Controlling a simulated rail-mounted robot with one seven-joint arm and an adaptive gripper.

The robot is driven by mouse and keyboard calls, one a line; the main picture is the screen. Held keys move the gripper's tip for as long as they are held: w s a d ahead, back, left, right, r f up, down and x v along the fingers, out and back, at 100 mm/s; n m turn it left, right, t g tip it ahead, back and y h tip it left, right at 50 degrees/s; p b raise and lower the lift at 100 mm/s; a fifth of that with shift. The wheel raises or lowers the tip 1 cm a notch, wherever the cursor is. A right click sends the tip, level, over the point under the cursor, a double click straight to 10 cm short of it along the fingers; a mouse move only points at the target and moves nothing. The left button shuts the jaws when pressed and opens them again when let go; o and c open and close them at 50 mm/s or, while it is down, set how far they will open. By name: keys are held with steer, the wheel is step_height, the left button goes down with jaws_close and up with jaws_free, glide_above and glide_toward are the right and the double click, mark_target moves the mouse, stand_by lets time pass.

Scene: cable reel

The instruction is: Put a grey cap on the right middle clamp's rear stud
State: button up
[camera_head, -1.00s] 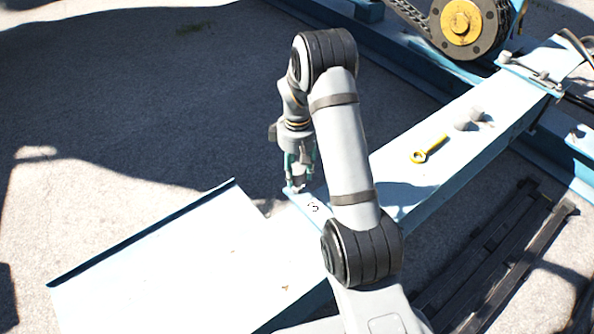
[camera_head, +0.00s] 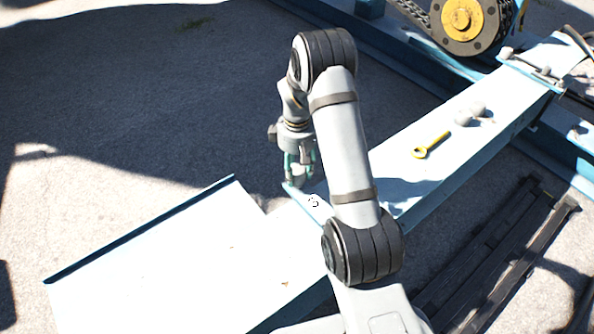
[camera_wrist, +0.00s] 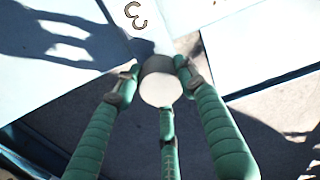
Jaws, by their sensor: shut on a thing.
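My gripper (camera_head: 299,178) has green fingers and hangs over the narrow end of a pale blue plate, left of my forearm. In the wrist view, the fingers (camera_wrist: 160,92) are shut around a pale grey round cap (camera_wrist: 159,83), whose flat face shows. Two more grey caps (camera_head: 463,119) (camera_head: 478,108) sit on the long pale beam (camera_head: 410,172). A clamp plate (camera_head: 530,69) crosses the beam's far end, with pale knobs at its ends. I cannot tell whether it is the right middle clamp. No bare stud is clear.
A yellow wrench (camera_head: 431,145) lies on the beam. A wide pale panel (camera_head: 170,265) is at lower left. The chain-driven reel hub (camera_head: 463,18) stands at the back.

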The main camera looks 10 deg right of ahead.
steer(key=shift+f+b, duration=0.8)
steer(key=shift+f, duration=0.4)
steer(key=o, duration=1.2)
step_height(320, 180, up, 12)
steer(key=shift+r, duration=0.1)
